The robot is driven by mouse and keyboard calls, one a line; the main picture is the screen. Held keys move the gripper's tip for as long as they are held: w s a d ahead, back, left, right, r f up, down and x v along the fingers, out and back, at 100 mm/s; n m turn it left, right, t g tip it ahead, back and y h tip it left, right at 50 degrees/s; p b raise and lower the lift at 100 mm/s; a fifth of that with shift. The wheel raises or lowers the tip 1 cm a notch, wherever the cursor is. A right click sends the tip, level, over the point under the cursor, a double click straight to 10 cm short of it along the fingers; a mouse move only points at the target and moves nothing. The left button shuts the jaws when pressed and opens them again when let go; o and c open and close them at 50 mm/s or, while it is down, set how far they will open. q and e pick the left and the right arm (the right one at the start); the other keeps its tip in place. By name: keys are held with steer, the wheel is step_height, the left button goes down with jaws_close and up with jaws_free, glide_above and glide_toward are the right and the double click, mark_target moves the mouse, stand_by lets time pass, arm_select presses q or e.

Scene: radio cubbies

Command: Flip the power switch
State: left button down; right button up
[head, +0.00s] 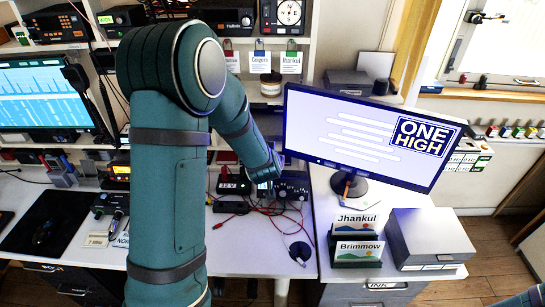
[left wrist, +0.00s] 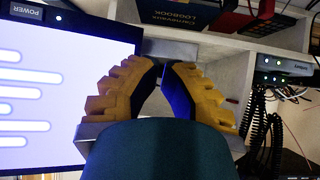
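A black label reading POWER (left wrist: 38,13) is at the top left of the left wrist view, on the dark edge above a lit screen. A small pale spot (left wrist: 58,18) is beside it; I cannot tell whether it is the switch or its position. The lit monitor (head: 368,136) reads ONE HIGH in the head view, and its screen (left wrist: 60,85) fills the left of the wrist view. My left gripper (left wrist: 163,66) has yellow ribbed fingers with dark pads, tips drawn close together and nothing visible between them. It is right of the POWER label. My right gripper is out of view.
Shelf boards (left wrist: 230,50) with books and a cable-fed device (left wrist: 285,72) lie right of my left gripper. Cables (head: 285,220) and small devices cover the desk. Jhankul and Brimmow cards (head: 357,250) and a grey box (head: 428,236) stand before the monitor.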

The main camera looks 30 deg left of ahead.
arm_select(q)
steer(key=v, duration=0.2)
steer(key=shift+s+d+r, duration=0.15)
steer(key=shift+s+d, duration=0.05)
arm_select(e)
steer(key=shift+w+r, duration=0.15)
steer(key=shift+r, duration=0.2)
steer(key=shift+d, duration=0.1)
arm_select(q)
steer(key=w+a+r+g+h+p, duration=0.2)
steer(key=w+a+r+g+p, duration=0.1)
steer(key=w+g+p, duration=0.2)
steer(key=shift+w+h+p, duration=0.4)
steer(key=shift+p, duration=0.45)
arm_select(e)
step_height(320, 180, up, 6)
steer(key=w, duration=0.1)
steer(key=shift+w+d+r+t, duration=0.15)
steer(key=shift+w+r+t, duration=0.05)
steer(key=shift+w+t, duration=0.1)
arm_select(q)
steer(key=shift+f, duration=0.1)
